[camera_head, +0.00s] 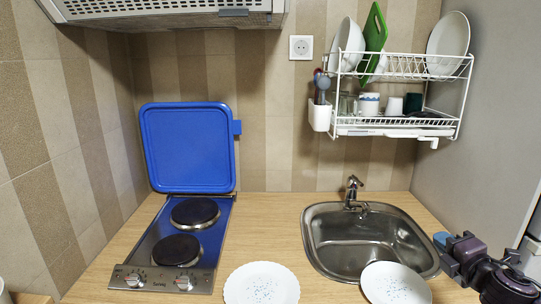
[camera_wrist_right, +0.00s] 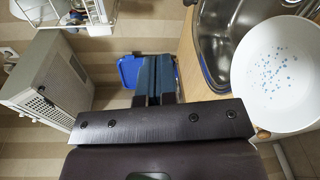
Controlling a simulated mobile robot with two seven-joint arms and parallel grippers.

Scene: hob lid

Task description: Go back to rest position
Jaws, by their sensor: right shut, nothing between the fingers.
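My right gripper (camera_head: 446,241) is at the right edge of the head view, over the counter beside the sink. Its blue-tipped fingers are shut with nothing between them; they also show in the right wrist view (camera_wrist_right: 154,75). The blue hob lid (camera_head: 187,147) stands upright against the tiled wall behind the hob, with a small tab on its right side. The lid is partly hidden behind my fingers in the wrist view (camera_wrist_right: 128,70). The hob (camera_head: 213,236) is uncovered, with two dark plates. My left gripper is not in view.
A steel sink (camera_head: 320,228) is set in the wooden counter (camera_head: 268,217). One white plate (camera_head: 262,284) lies left of the sink, another (camera_head: 396,284) at its front rim, close to my right arm. A dish rack (camera_head: 400,128) hangs above, and a range hood (camera_head: 165,12) overhangs the hob.

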